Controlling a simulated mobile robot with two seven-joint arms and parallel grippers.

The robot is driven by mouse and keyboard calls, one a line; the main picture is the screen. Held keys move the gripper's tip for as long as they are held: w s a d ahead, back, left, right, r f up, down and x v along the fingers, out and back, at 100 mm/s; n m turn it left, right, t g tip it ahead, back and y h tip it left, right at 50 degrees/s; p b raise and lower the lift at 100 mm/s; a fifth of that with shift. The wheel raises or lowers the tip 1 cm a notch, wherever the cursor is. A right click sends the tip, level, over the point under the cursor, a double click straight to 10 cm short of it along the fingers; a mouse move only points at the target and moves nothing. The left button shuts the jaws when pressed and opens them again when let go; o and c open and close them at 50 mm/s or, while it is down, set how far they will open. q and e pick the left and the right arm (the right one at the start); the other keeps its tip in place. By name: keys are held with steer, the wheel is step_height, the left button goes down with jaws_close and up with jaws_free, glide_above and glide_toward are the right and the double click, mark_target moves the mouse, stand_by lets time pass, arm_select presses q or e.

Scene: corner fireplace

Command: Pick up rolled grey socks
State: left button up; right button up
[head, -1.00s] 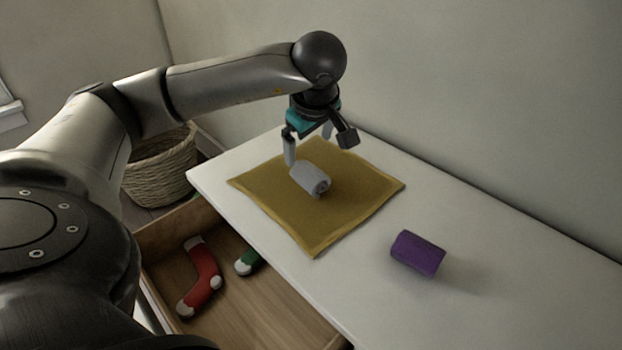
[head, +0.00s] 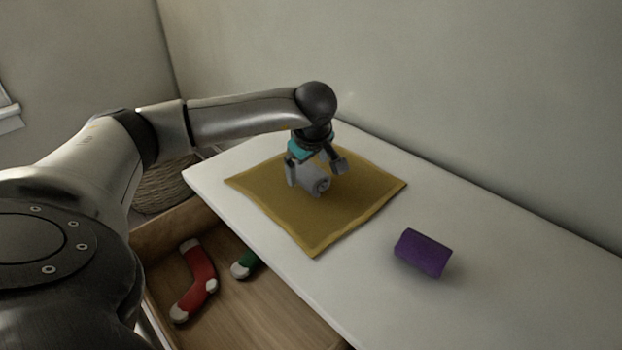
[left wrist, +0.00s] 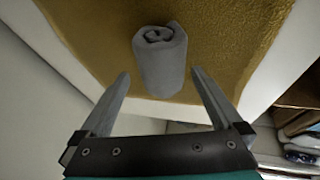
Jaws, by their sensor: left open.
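The rolled grey socks (head: 316,181) lie on a mustard-yellow cloth on the white top. In the left wrist view the roll (left wrist: 161,62) lies just beyond the fingertips, roughly centred between them, its spiral end facing away. In the left wrist view the gripper (left wrist: 161,76) is open, and the fingers stand apart from the roll. My right gripper is not in view.
The yellow cloth (head: 320,228) lies flat. A purple roll (head: 423,253) lies to its right on the white top (head: 500,290). Below, an open wooden drawer (head: 255,315) holds a red sock (head: 197,282) and a green one (head: 245,264). A wicker basket (head: 165,188) stands behind the drawer.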

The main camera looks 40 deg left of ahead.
arm_select(q)
steer(key=shift+x, duration=0.75)
steer(key=shift+c, duration=0.4)
steer(key=c, duration=1)
